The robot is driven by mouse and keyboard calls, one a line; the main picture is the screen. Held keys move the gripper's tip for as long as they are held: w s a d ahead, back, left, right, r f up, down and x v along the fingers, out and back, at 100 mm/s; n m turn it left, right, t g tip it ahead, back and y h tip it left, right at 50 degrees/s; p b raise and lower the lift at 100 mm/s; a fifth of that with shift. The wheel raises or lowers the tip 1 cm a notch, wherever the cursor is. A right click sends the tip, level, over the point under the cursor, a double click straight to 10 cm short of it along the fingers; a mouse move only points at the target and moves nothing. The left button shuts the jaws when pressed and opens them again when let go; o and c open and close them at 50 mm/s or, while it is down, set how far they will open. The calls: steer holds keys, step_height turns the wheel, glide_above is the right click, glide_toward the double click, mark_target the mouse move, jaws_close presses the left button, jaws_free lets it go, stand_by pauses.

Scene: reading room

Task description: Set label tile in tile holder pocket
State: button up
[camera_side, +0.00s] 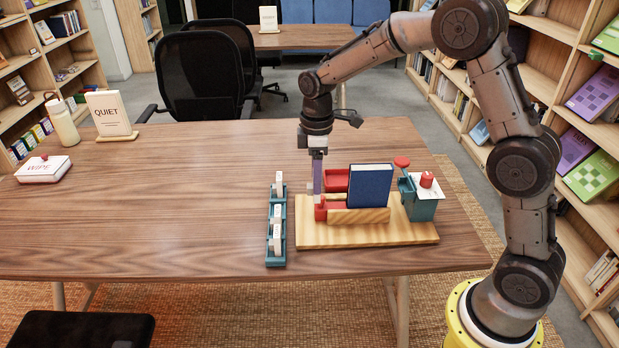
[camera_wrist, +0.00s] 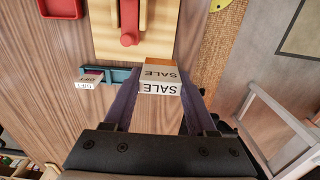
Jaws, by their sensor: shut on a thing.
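My gripper (camera_side: 318,186) points down and is shut on a label tile (camera_wrist: 160,88) marked SALE, seen between the two purple fingers in the wrist view. In the side view the tile is small and hard to make out. In the side view my fingertips appear just above this red piece. In the wrist view the tile is apart from it in the picture.
A teal rack (camera_side: 268,255) with several white tiles stands left of the wooden board (camera_side: 400,235). The table's left half is mostly clear.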

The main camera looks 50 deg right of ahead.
step_height(320, 180, up, 10)
steer(key=shift+f, duration=0.15)
steer(key=s+d, duration=0.6)
steer(key=d, duration=0.5)
steer(key=s+d, duration=0.6)
steer(key=d, duration=0.5)
step_height(320, 180, down, 9)
steer(key=shift+s+a, duration=0.2)
steer(key=shift+a, duration=0.05)
stand_by(0.4)
steer(key=shift+f, duration=1.2)
